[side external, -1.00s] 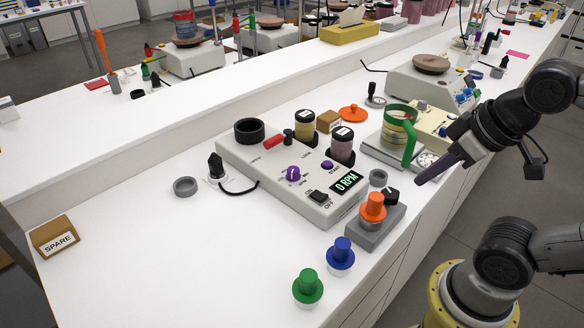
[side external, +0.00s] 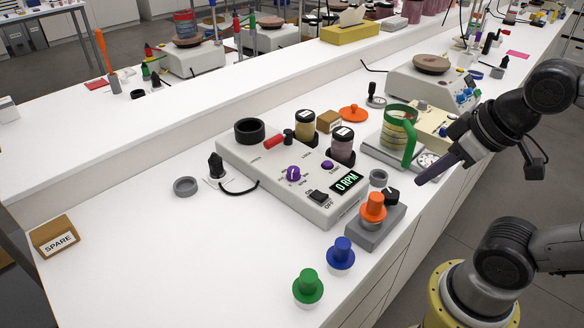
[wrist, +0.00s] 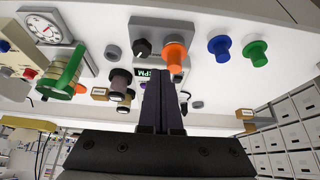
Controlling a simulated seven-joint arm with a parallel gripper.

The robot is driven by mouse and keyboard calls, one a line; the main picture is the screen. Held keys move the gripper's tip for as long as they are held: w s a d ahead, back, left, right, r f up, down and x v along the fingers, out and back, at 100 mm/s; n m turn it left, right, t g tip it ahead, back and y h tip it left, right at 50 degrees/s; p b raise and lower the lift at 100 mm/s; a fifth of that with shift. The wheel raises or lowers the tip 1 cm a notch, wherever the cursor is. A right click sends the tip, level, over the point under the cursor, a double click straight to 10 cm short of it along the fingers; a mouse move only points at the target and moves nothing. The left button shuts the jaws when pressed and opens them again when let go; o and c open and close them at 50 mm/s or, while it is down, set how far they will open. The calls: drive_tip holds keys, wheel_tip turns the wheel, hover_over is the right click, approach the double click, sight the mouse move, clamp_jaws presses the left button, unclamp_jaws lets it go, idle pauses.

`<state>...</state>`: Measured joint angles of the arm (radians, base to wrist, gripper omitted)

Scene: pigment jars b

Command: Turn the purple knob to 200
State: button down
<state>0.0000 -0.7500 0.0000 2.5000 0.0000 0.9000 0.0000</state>
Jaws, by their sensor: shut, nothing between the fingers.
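The purple knob (side external: 293,174) sits on top of a pale control box (side external: 238,160), with small markings around it too small to read. A smaller purple button (side external: 327,165) is to its right. The box's display (side external: 347,181) reads 0 RPM, and a black ON/OFF switch (side external: 318,196) is beside it. My gripper (side external: 420,182) is shut and empty, in the air to the right of the box and apart from the knob. In the wrist view its dark fingers (wrist: 161,85) are together and hide part of the box; the purple knob cannot be made out there.
An orange knob (side external: 373,207) and a black knob (side external: 391,195) stand on a grey block near the box. Blue (side external: 341,252) and green (side external: 307,284) knobs stand in front. A green-handled cup (side external: 399,130) is at right. The bench's left is fairly clear.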

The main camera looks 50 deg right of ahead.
drive_tip(key=c, duration=1.5)
unclamp_jaws()
drive_tip(key=shift+c, duration=0.2)
drive_tip(key=shift+o, duration=2.4)
drive_tip(key=shift+s+n, duration=0.25)
drive_tip(key=shift+n, duration=0.05)
drive_tip(key=o, duration=0.5)
drive_tip(key=w+r+n, duration=0.1)
drive_tip(key=r, duration=0.1)
drive_tip(key=w+r, duration=0.1)
drive_tip(key=r, duration=0.1)
drive_tip(key=w+r+n, duration=0.1)
drive_tip(key=r, duration=0.1)
drive_tip(key=shift+w+a+n+g, duration=0.1)
drive_tip(key=shift+w+n+g, duration=0.05)
drive_tip(key=shift+n+g, duration=0.15)
drive_tip(key=shift+o, duration=0.2)
drive_tip(key=w+a+r+n+g, duration=0.1)
drive_tip(key=w+r+n+g, duration=0.3)
drive_tip(key=w, duration=0.6)
drive_tip(key=n+g, duration=0.1)
hover_over(293, 169)
wheel_tip(293, 169, down, 7)
wheel_tip(293, 169, down, 14)
drive_tip(key=shift+r, duration=0.2)
